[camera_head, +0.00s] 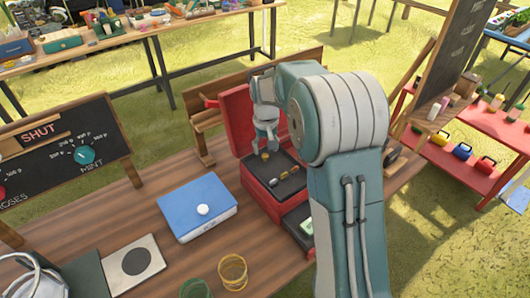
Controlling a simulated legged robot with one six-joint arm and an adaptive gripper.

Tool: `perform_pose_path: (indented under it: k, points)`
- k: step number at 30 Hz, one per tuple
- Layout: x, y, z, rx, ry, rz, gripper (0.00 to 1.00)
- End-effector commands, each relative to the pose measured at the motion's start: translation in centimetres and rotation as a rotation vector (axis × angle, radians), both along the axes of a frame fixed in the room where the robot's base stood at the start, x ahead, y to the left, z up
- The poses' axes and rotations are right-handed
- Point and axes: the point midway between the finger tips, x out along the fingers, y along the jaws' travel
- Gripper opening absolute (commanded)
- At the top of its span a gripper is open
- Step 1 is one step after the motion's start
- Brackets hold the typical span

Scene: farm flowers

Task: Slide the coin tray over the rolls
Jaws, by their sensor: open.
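A red cash box (262,199) stands open on the wooden table, its lid (236,118) raised at the back. A dark tray surface (292,184), which looks like the coin tray, fills its top and carries a few small gold and grey pieces (273,182). I cannot tell whether these are coins or rolls. My gripper (266,146) is open and points down over the back part of the box, near a small gold piece. Its fingertips are small, and I cannot tell if they touch anything. My arm hides the box's right side.
A lower dark compartment (297,216) with a green item sits at the box's front. A yellow glass (233,270) stands in front. A chalkboard sign (60,150) stands at the left.

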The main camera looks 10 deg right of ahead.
Motion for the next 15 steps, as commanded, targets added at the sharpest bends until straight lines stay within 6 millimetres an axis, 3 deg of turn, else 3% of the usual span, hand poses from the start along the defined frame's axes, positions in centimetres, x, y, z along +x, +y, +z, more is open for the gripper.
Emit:
perform_pose_path:
  k: [6,15]
  points:
    - [0.0,0.1,-2.2,-0.001,0.000,0.000,0.64]
    - [0.0,0.1,-2.4,-0.001,-0.001,0.000,0.64]
